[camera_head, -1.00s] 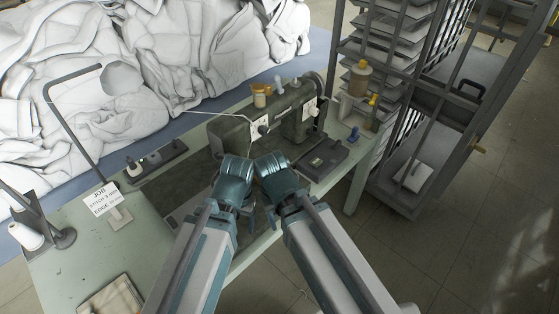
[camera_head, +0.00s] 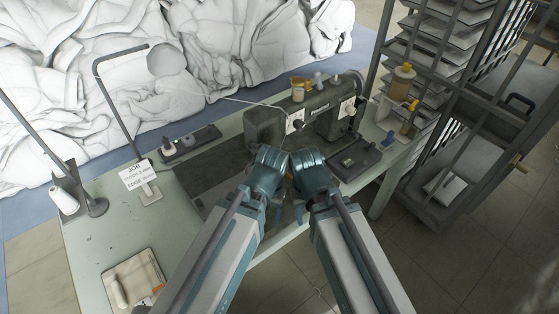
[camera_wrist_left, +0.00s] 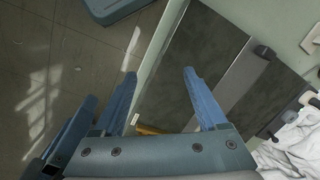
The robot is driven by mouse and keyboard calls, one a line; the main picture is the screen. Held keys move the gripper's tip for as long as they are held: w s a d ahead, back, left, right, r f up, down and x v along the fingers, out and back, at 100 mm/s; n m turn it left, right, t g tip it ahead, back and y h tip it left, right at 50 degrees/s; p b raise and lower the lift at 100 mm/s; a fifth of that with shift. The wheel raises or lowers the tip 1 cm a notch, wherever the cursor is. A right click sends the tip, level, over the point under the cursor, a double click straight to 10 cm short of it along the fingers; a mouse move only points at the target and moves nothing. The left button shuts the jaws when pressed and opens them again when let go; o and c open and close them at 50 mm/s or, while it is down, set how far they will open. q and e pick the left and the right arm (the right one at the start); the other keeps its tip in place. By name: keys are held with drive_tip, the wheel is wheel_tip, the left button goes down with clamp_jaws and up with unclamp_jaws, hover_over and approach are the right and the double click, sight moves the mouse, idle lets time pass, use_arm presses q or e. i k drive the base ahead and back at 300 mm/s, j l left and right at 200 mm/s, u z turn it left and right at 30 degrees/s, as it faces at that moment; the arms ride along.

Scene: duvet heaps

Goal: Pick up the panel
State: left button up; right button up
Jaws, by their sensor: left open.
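I cannot tell for sure which piece is the panel. A dark flat area (camera_head: 212,172), crossed by a paler strip, lies on the pale green table in front of the sewing machine. In the left wrist view this dark surface (camera_wrist_left: 205,60) lies below and beyond my fingers. My left gripper (camera_wrist_left: 158,74) is open, with nothing visible between its fingers. In the head view both wrists are close together at the table's front edge, before the machine. My right gripper (camera_head: 300,208) is mostly hidden under its wrist, so its jaws do not show clearly.
The sewing machine (camera_head: 320,120) stands just behind the wrists. A job sign (camera_head: 139,175), a thread spool (camera_head: 64,200) and a tray (camera_head: 134,280) are at left. White duvet heaps (camera_head: 110,70) lie behind.

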sight(140, 280)
drive_tip(key=u, duration=2.05)
drive_tip(key=k+l, duration=0.8)
drive_tip(key=k+j+z, duration=0.05)
